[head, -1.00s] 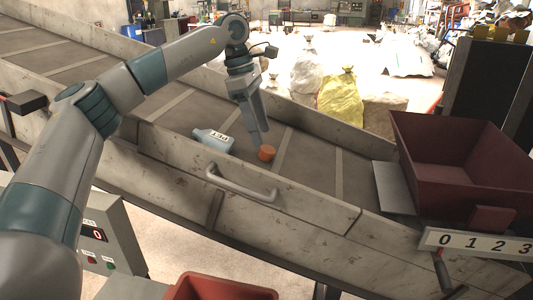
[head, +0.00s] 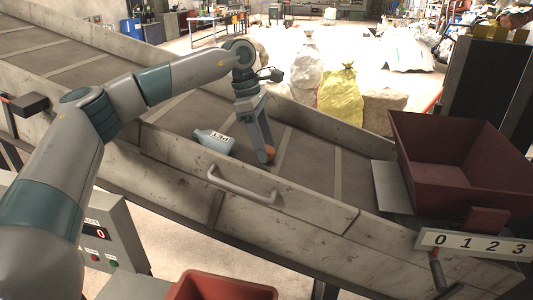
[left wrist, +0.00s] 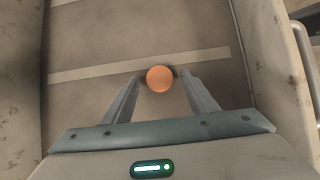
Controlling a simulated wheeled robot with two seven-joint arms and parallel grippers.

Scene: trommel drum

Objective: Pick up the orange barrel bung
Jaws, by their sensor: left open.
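In the left wrist view the bung (left wrist: 160,79) shows as a round orange disc. There my left gripper (left wrist: 159,82) is open, with one finger on each side of the bung and gaps between. I cannot tell whether the fingertips touch the belt. My right gripper is not in view.
A pale blue PET bottle (head: 213,140) lies on the belt just left of the bung. The front wall with a grey handle (head: 243,191) and the raised back wall flank the belt. A dark red hopper (head: 450,160) stands at the right.

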